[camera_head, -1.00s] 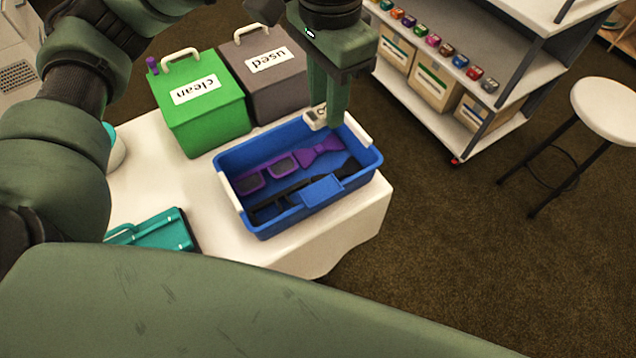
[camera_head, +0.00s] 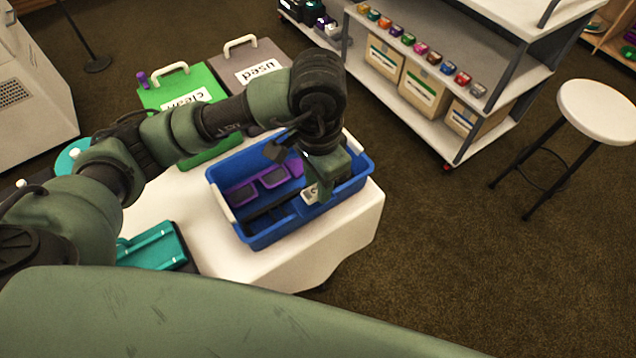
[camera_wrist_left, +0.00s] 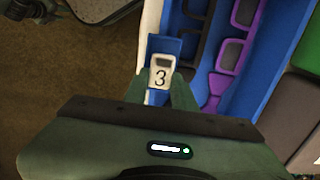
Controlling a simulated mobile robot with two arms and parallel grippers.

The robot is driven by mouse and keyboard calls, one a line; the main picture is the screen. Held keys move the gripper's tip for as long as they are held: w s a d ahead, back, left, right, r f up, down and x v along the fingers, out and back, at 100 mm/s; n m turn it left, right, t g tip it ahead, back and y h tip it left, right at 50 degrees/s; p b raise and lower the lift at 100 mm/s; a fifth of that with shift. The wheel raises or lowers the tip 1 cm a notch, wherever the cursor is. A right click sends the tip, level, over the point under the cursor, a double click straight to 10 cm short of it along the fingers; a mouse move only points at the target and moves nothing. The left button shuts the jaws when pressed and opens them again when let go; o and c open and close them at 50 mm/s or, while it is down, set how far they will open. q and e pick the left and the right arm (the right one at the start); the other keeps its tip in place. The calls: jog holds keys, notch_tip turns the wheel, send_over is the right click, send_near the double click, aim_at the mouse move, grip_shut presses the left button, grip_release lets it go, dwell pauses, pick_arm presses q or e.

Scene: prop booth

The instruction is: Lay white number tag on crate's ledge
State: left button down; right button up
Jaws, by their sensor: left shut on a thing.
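The blue crate (camera_head: 272,236) stands on the white table, with its near long wall toward me. My left gripper (camera_head: 318,186) is over the crate's near right part, pointing down. It is shut on the white number tag (camera_head: 310,194), which shows a black 3 in the left wrist view (camera_wrist_left: 160,76). In that view the fingertips (camera_wrist_left: 160,88) hold the tag over the crate's blue ledge (camera_wrist_left: 164,45). I cannot tell whether the tag touches the ledge. The gripper and tag hide most of the ledge in the head view. My right gripper is not in view.
Purple glasses (camera_head: 258,186), a partly hidden purple bow tie (camera_wrist_left: 216,90) and black glasses (camera_wrist_left: 196,40) lie in the crate. Behind it stand a green "clean" box (camera_head: 205,154) and a grey "used" box (camera_head: 243,56). A teal case (camera_head: 152,246) lies left.

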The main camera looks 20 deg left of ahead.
pick_arm(q)
jog(key=shift+f, duration=0.5)
jog(key=shift+s+f+b, duration=0.2)
jog(key=shift+f+b, duration=0.25)
jog(key=shift+b, duration=0.25)
jog(key=c, duration=1.1)
grip_release()
jog(key=shift+c, duration=0.2)
jog(key=shift+w, duration=0.1)
jog(key=shift+a, duration=0.1)
